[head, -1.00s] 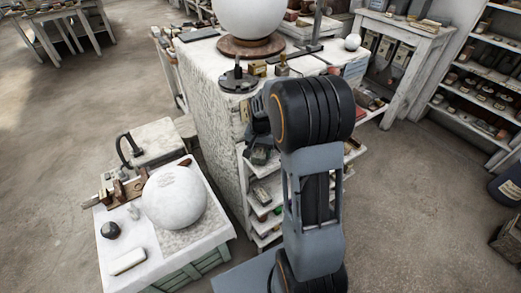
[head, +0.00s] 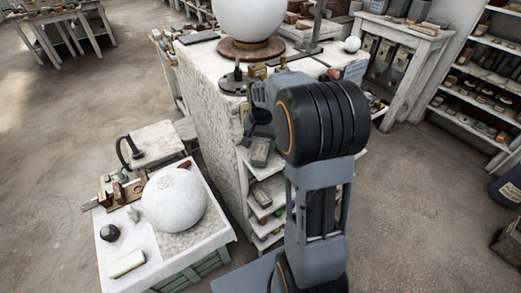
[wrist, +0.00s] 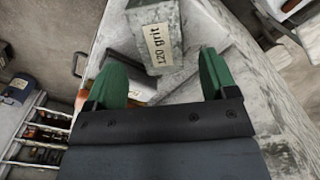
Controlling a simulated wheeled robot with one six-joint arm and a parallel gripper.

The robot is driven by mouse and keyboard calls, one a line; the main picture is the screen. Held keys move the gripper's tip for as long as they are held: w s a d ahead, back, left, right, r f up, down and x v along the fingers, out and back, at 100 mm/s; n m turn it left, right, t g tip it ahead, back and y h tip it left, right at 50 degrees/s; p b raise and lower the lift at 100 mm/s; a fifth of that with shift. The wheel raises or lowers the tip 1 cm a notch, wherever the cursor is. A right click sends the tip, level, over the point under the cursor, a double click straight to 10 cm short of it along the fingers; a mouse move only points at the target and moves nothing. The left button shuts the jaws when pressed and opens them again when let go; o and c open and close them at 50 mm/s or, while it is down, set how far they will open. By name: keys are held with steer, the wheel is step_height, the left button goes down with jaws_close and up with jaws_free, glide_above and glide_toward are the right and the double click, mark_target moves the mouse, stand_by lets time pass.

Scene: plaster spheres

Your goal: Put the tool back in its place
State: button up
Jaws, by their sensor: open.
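A grey, speckled block with a "120 grit" label (wrist: 158,42) shows in the wrist view, ahead of and between my fingertips. It seems to be the tool; I cannot tell whether the fingers touch it. My gripper (wrist: 165,60) has two green fingers spread wide apart, with nothing clamped. Pale, flat-edged surfaces lie under and beside the block. In the head view my arm hides much of the shelf side of the plaster-covered workbench (head: 208,110), and the fingers are not clear there. I cannot tell which spot is the tool's place.
A low table (head: 214,226) at left holds a plaster sphere (head: 173,199), a white bar (head: 127,264) and a dark knob (head: 110,233). A large sphere (head: 250,14) stands on a round wooden base (head: 247,48) on the workbench.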

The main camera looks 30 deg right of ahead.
mark_target(261, 151)
step_height(261, 151, up, 6)
steer(key=s+a+n+t, duration=0.2)
steer(key=s+a+n, duration=0.2)
steer(key=s, duration=0.4)
steer(key=s+a+n+t, duration=0.2)
steer(key=s+a, duration=0.3)
steer(key=s, duration=0.3)
steer(key=shift+a+r+n, duration=0.25)
steer(key=shift+a+n, duration=0.05)
steer(key=shift+n, duration=0.6)
